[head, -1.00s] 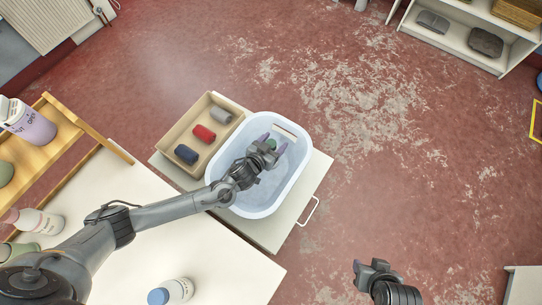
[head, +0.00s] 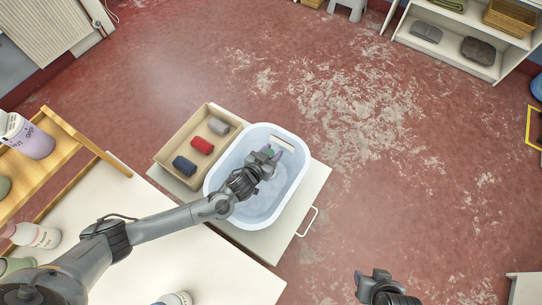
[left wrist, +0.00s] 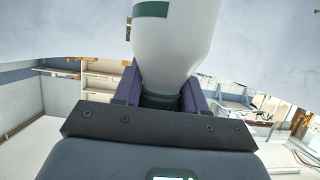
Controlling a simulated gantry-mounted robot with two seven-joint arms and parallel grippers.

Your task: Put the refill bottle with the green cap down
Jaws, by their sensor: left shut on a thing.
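The refill bottle (left wrist: 175,50) is white with a green label patch, and its dark green cap (left wrist: 160,102) sits between the purple fingers in the left wrist view. My left gripper (head: 272,154) is shut on the bottle at its cap end. In the head view it is over the white tub (head: 212,187), near the tub's back right.
A tan box (head: 160,155) with grey, red and dark blue rolls stands left of the tub. Both are on a pale cart top (head: 312,190) with a handle. A white table (head: 150,240) and a wooden rack (head: 88,140) with bottles are at left. Open floor lies to the right.

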